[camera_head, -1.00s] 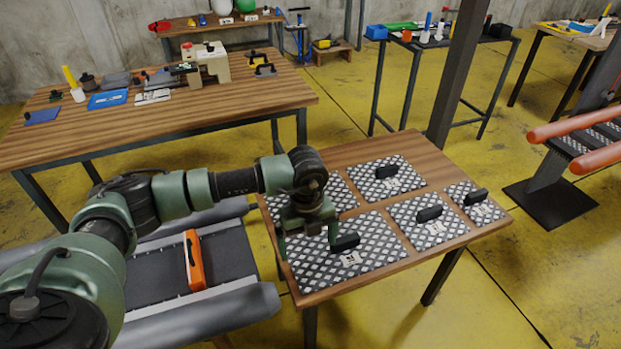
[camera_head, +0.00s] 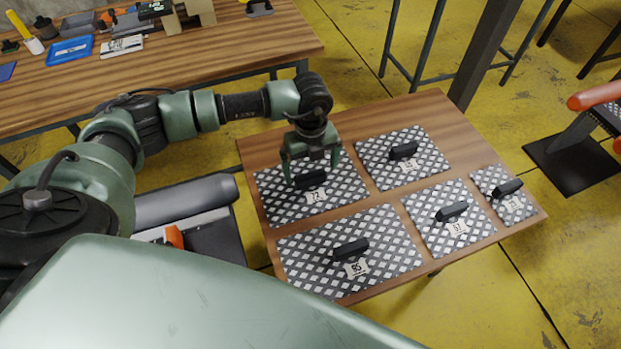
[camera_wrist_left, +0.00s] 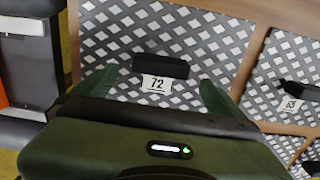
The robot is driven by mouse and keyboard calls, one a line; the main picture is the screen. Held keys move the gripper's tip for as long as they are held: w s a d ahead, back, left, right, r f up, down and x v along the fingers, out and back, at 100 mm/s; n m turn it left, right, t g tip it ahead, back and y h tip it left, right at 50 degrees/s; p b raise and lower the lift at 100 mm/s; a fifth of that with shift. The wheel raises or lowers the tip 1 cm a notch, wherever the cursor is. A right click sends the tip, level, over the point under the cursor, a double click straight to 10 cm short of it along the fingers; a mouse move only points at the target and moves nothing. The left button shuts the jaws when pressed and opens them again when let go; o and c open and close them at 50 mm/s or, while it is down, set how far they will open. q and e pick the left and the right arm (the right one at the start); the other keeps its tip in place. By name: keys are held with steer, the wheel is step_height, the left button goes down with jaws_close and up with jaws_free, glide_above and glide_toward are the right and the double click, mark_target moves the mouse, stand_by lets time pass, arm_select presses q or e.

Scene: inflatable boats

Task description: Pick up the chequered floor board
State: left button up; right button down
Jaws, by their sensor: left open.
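Several chequered floor boards with black handles and number tags lie flat on a wooden table. The board tagged 72 (camera_head: 283,209) is at the back left; its handle (camera_head: 311,179) stands up from its middle. My left gripper (camera_head: 314,172) is open above this board, with its fingers either side of the handle. In the left wrist view, the board tagged 72 (camera_wrist_left: 110,45) fills the middle, and its handle (camera_wrist_left: 160,66) lies between the open fingers (camera_wrist_left: 160,90). I cannot tell whether the fingers touch anything. My right gripper is not in view.
Other boards are at the front left (camera_head: 300,260), back right (camera_head: 425,165), front middle (camera_head: 470,235) and far right (camera_head: 515,208). A grey boat (camera_head: 190,200) lies left of the table. A workbench with tools (camera_head: 250,55) stands behind.

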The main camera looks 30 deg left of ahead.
mark_target(310, 175)
arm_select(q)
step_height(310, 175, down, 4)
steer(key=shift+w+a+p, duration=0.15)
steer(key=shift+p, duration=0.2)
steer(key=shift+f, duration=0.35)
steer(key=c, duration=2)
steer(key=shift+w, duration=0.1)
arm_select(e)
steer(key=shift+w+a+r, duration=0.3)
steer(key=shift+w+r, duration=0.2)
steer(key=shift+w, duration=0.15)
